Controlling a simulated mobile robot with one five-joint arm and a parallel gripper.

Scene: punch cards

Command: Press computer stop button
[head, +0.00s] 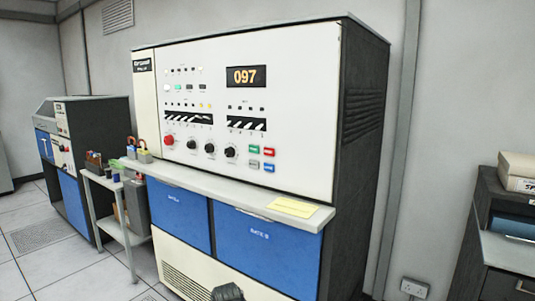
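The computer (300,80) is a large cabinet with a cream front panel, dark side and lit number display reading 097. A larger round red button (168,140) sits at the lower left, beside black knobs. My gripper (228,292) seems to be the dark shape at the bottom edge, well below the buttons. Its fingers cannot be made out.
A grey ledge (220,191) juts out below the panel, with a yellow paper (293,207) on it. Blue doors (268,245) are underneath. A small trolley (108,184) and another machine (68,190) stand left. A dark cabinet (505,250) stands right. Floor is open at lower left.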

